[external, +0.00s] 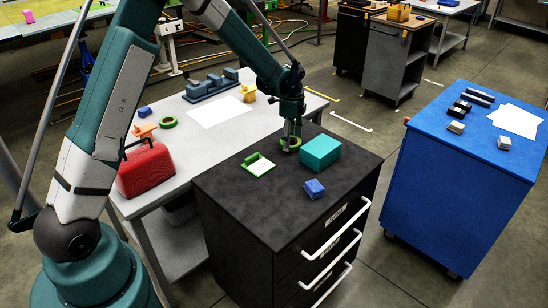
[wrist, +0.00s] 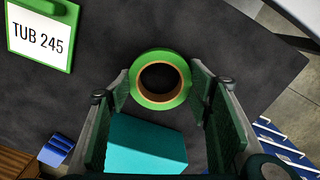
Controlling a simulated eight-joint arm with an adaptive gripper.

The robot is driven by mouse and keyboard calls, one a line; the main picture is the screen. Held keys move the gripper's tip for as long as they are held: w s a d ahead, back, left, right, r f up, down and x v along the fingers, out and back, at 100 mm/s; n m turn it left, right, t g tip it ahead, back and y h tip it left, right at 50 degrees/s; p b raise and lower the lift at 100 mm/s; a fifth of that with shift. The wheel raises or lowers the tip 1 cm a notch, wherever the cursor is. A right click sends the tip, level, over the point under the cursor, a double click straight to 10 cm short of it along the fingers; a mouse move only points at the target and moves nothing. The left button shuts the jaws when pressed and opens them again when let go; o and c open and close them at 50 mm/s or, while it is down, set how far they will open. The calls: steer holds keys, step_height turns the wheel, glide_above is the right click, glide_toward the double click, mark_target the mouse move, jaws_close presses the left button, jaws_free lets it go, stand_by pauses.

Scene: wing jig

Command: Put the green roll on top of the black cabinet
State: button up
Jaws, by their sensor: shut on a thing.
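The green roll (wrist: 160,102) is a ring with a brown core, seen between the two fingers of my gripper (wrist: 160,77) in the wrist view. My gripper (external: 291,136) is shut on it, pointing down over the far part of the black cabinet (external: 230,190). The roll (external: 290,146) is at or just above the cabinet top; I cannot tell if it touches. A second green ring (external: 167,122) lies on the white table.
On the cabinet top, a teal box (external: 320,153) sits close beside the roll, with a blue block (external: 314,188) and a green-framed label holder (external: 259,165) nearby. The cabinet's near left top is clear. A red canister (external: 146,170) stands on the table (external: 190,150).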

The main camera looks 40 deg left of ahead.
steer(key=shift+f, duration=0.1)
steer(key=o, duration=0.9)
step_height(320, 180, up, 12)
steer(key=shift+p, duration=0.3)
stand_by(0.3)
steer(key=shift+r, duration=0.2)
stand_by(0.5)
